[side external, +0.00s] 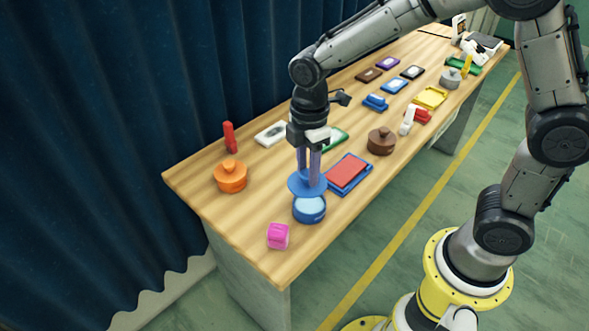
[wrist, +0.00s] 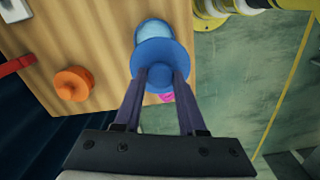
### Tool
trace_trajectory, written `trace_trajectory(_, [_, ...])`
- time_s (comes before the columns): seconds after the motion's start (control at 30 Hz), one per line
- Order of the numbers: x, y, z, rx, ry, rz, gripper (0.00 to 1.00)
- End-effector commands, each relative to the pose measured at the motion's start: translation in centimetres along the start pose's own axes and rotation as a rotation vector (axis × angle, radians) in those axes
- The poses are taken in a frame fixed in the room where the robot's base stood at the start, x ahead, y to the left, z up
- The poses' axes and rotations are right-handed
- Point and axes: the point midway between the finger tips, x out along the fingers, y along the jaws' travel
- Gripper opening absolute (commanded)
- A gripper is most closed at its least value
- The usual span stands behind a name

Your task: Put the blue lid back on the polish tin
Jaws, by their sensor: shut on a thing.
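My gripper (side external: 309,173) is shut on the blue lid (side external: 301,187) by its knob and holds it level. In the wrist view the lid (wrist: 152,56) sits between the fingertips (wrist: 160,74). The polish tin (side external: 310,210) is blue, round and open, with a pale blue inside, and stands on the table near the front edge. It also shows in the wrist view (wrist: 154,29), partly covered by the lid. The lid appears above and to one side of the tin, overlapping its rim in both views. I cannot tell whether they touch.
A pink cube (side external: 278,236) lies in front of the tin. An orange lidded pot (side external: 230,176) stands to the left, a blue tray with a red panel (side external: 347,172) to the right. A brown pot (side external: 381,141) and several small items stand farther back.

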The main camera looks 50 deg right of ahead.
Motion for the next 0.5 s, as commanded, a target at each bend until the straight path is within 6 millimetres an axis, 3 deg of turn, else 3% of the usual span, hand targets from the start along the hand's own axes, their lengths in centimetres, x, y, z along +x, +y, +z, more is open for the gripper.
trace_trajectory(0.17, [1.5, 1.2, 1.8, 0.002, 0.0, -0.001, 0.0])
trace_trajectory(0.5, [4.5, 1.2, 1.8, 0.0, -0.001, -0.002, 0.0])
